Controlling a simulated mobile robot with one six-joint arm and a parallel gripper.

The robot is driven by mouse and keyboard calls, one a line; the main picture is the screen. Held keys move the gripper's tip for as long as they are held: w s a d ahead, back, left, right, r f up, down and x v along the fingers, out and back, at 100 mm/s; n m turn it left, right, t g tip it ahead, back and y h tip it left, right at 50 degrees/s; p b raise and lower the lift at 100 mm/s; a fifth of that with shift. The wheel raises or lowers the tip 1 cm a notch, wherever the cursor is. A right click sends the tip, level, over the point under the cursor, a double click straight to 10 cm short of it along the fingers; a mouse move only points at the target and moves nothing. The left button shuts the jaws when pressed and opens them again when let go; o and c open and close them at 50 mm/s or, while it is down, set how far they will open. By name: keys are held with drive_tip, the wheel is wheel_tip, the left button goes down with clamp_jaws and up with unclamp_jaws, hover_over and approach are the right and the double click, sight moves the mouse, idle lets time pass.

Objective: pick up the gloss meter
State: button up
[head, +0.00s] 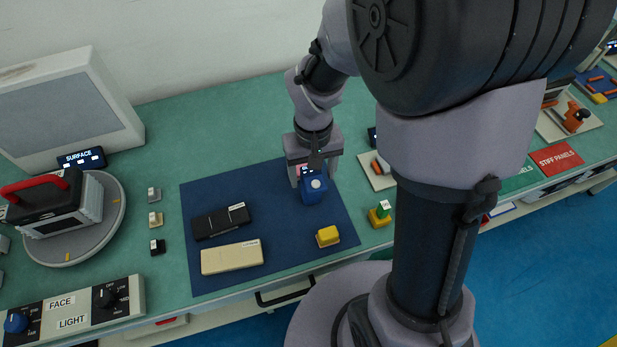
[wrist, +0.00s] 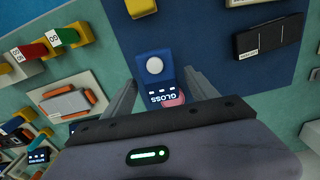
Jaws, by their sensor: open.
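The gloss meter is a small blue device with a round white button and a dark lit display reading GLOSS. It sits on the dark blue mat (head: 280,225), near its far right part, in the head view (head: 313,192), and shows in the wrist view (wrist: 155,68). My gripper (head: 306,170) is over its far end, hiding part of it. In the wrist view my gripper (wrist: 162,78) is open, with one finger on each side of the meter and gaps between. Its jaws hold nothing. A pink patch shows beside the display.
A black case (head: 220,221), a beige case (head: 232,257) and a yellow block (head: 327,236) lie on the same mat, apart from the meter. A green-and-yellow piece (head: 380,213) and a pale tray (head: 377,172) stand to the right. Green bench surface behind the mat is clear.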

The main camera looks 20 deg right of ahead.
wheel_tip(320, 180, down, 6)
drive_tip(key=b, duration=0.3)
drive_tip(key=shift+w+r, duration=0.1)
drive_tip(key=shift+r, duration=0.2)
drive_tip(key=shift+c, duration=0.9)
clamp_jaws()
